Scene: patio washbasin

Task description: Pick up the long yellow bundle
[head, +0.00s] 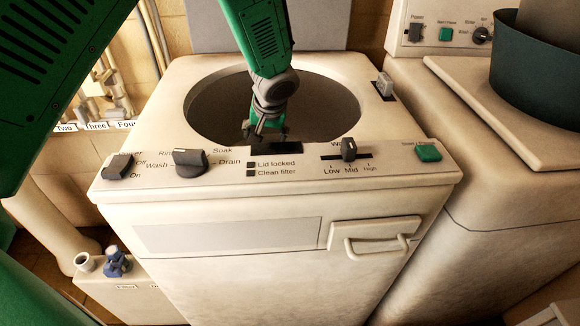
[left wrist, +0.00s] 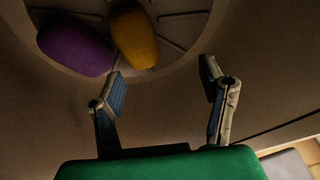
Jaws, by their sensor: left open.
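The yellow bundle (left wrist: 134,36) lies at the bottom of the washer drum, seen in the left wrist view at the top. My left gripper (head: 264,132) is inside the round drum opening in the head view. In the left wrist view its fingers (left wrist: 163,82) are spread with nothing between them, and the yellow bundle is beyond the tips, apart from them. The bundle is hidden in the head view. My right gripper is not in view.
A purple bundle (left wrist: 73,44) lies left of the yellow one, close against it. The washer's opening rim (head: 196,125) surrounds my arm. The front panel (head: 300,178) has knobs, a slider and a green button. A second machine with a dark tub (head: 530,75) stands right.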

